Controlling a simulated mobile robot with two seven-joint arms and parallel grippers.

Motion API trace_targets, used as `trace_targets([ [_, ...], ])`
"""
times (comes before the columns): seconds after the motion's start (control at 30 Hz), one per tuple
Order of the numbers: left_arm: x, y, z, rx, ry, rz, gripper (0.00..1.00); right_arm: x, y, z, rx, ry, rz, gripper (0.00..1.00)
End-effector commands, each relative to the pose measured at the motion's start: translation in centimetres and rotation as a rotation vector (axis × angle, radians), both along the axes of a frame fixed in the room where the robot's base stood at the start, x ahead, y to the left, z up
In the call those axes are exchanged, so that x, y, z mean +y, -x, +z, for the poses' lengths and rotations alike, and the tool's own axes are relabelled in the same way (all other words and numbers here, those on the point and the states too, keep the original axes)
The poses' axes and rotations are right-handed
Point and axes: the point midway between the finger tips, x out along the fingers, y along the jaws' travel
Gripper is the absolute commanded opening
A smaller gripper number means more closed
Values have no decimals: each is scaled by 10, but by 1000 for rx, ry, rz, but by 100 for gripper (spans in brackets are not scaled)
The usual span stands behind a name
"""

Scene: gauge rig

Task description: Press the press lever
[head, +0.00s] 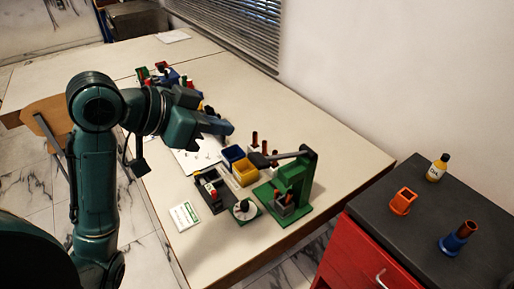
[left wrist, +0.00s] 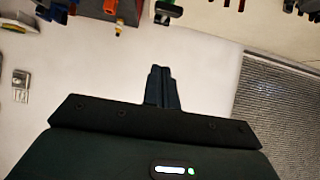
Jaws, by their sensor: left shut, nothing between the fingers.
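The green press (head: 291,188) stands near the right edge of the long table. I cannot make out the lever in the left wrist view. My right gripper is in neither view.
Yellow and blue bins (head: 245,172), a dark fixture (head: 211,190), a round dial gauge (head: 244,209) and a green-white card (head: 184,215) lie around the press. A red cabinet (head: 362,246) stands at the right, with a bottle (head: 437,168) on top.

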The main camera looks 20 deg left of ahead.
Motion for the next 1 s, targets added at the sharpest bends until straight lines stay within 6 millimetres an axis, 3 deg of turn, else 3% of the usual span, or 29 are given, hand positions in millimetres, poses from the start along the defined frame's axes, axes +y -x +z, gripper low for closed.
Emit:
trace_targets([
  [0.47, -5, -6, -5, 3, 3, -1, 0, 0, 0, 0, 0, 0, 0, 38],
  [0.93, -53, -66, -57, 4, 3, -2, 0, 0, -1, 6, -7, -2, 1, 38],
  [1.0, -49, -62, -71, 8, 2, 0, 0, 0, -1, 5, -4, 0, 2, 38],
])
